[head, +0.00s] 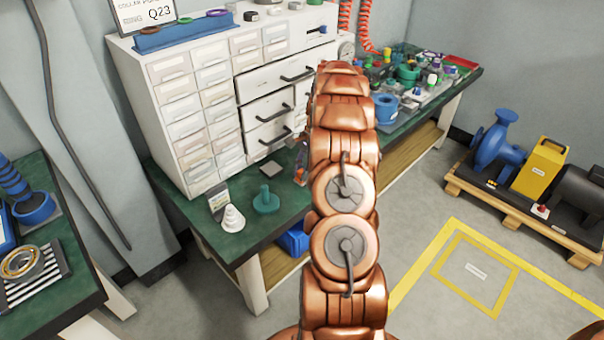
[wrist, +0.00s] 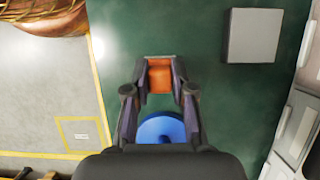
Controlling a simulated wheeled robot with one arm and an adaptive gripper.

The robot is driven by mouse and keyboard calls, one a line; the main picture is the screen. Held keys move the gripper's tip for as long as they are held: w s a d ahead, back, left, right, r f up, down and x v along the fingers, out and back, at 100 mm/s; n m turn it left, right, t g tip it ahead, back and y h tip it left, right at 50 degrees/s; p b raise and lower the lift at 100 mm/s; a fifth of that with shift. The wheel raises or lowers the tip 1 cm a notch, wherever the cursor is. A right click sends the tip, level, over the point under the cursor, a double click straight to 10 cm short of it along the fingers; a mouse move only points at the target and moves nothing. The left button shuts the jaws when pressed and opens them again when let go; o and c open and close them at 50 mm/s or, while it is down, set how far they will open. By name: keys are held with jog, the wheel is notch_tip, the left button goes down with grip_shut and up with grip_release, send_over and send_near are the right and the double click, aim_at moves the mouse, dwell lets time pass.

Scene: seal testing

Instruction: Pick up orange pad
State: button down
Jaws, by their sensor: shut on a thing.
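The orange pad (wrist: 160,78) shows between the fingertips of my gripper (wrist: 160,70) in the wrist view. The two dark fingers press on it from left and right, over the green bench top (wrist: 120,40). I cannot tell whether the pad still touches the bench. A blue round thing (wrist: 161,128) shows between the finger links in the wrist view, partly covered by the gripper body.
A grey square plate (wrist: 252,35) lies on the bench beside my gripper; it also shows in the head view (head: 271,169). A teal peg piece (head: 266,200) and a white stepped cone (head: 232,218) stand near the front edge. The white drawer cabinet (head: 212,85) stands behind.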

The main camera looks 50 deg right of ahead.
aim_at(302, 170)
jog(key=shift+r, duration=1.6)
jog(key=shift+s+a+r, duration=0.1)
jog(key=shift+s, duration=0.05)
jog(key=s+a, duration=0.4)
jog(key=s, duration=0.2)
jog(key=s+a+r, duration=0.1)
jog(key=s+a, duration=0.2)
jog(key=s, duration=0.4)
jog(key=shift+s+a+r, duration=0.2)
jog(key=shift+s+a, duration=0.1)
jog(key=shift+a, duration=0.05)
jog(key=c, duration=1.5)
grip_release()
jog(key=shift+c, duration=0.2)
grip_shut()
